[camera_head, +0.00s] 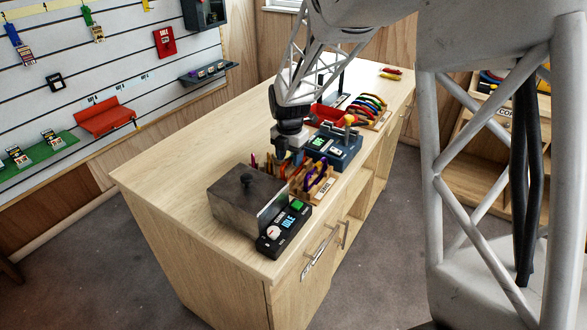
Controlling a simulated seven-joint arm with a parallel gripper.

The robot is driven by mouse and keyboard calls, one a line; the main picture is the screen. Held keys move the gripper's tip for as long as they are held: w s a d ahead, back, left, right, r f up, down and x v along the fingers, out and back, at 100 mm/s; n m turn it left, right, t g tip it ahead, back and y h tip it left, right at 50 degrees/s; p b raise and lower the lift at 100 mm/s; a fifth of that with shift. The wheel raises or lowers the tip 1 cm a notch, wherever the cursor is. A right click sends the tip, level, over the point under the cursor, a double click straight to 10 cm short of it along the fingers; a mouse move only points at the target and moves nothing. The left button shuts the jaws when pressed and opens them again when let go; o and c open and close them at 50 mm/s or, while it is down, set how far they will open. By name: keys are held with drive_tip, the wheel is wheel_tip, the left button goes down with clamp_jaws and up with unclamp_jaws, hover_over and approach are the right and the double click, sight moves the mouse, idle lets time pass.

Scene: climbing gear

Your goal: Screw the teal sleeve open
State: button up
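My gripper (283,155) points down over the wooden counter (160,170), just above the far left side of a small wooden rack (318,192). Its fingers are small and dark here, and I cannot tell whether they are open or shut or hold anything. The rack holds several upright items, among them a purple carabiner (316,173). I cannot make out a teal sleeve; it may be too small to see or hidden by the gripper or the rack.
A grey metal box (235,208) with a knobbed lid and a black control unit (285,228) stand in front of the rack. A dark blue device (345,158) stands behind it, with a red bin (325,115) and coloured carabiners (370,106) beyond. The counter's left side is clear.

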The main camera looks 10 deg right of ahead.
drive_tip(key=shift+r, duration=1.4)
drive_tip(key=shift+d, duration=0.1)
idle(0.3)
drive_tip(key=shift+s+d, duration=0.7)
drive_tip(key=shift+s, duration=0.15)
drive_tip(key=shift+f, duration=0.15)
drive_tip(key=shift+w+a+f, duration=0.15)
drive_tip(key=shift+f, duration=0.5)
drive_tip(key=shift+w+a+f, duration=0.15)
drive_tip(key=shift+f, duration=0.5)
drive_tip(key=shift+w+a, duration=0.5)
drive_tip(key=shift+a, duration=0.05)
drive_tip(key=shift+r, duration=1.45)
idle(0.3)
drive_tip(key=shift+d, duration=0.1)
drive_tip(key=shift+s+d, duration=0.45)
drive_tip(key=shift+s, duration=0.1)
